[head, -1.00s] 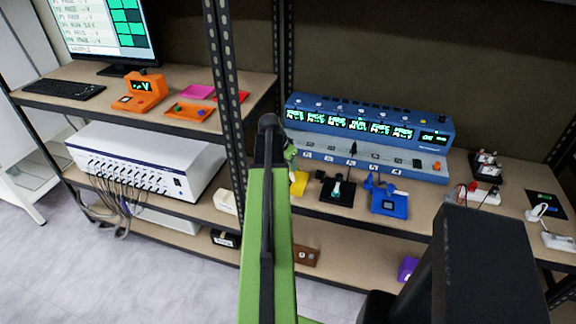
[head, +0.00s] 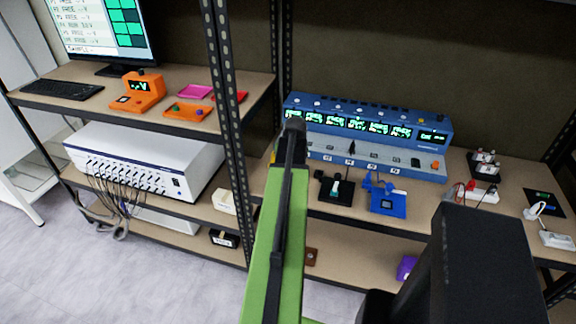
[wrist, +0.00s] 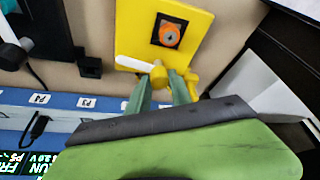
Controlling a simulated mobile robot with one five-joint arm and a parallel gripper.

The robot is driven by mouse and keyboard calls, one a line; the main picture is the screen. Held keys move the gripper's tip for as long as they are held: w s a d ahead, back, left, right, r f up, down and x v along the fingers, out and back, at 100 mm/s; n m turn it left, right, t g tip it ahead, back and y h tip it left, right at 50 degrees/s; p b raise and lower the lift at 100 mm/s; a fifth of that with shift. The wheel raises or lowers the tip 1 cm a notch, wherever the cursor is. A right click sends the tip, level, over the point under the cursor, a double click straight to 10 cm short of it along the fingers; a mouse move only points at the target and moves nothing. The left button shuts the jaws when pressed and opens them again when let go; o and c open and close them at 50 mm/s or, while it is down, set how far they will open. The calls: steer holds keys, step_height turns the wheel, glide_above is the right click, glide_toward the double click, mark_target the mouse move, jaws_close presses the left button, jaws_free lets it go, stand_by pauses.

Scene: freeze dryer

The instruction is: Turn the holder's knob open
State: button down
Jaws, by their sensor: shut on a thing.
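A yellow holder (wrist: 190,22) shows in the wrist view at top centre. An orange round piece (wrist: 169,35) sits in a black square on it. At the holder's edge is a yellow knob (wrist: 158,73) with a white lever-like part (wrist: 133,64) beside it. My gripper (wrist: 161,84) is shut on the knob, its two green fingers either side of it. In the head view my green arm hides the gripper and nearly all of the holder.
A blue instrument (head: 370,130) with lit displays stands at the back of the shelf. A black holder (head: 335,190) and a blue holder (head: 387,199) are right of my arm. A shelf post (head: 228,120) stands close on the left.

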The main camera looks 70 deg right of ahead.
steer(key=shift+s+d+n+t+y, duration=0.15)
steer(key=shift+n+t+y, duration=0.15)
steer(key=shift+n, duration=0.7)
steer(key=c, duration=1.2)
jaws_free()
steer(key=shift+o, duration=0.2)
steer(key=p+v, duration=1.6)
steer(key=v, duration=0.1)
steer(key=shift+r, duration=0.2)
steer(key=shift+s, duration=0.1)
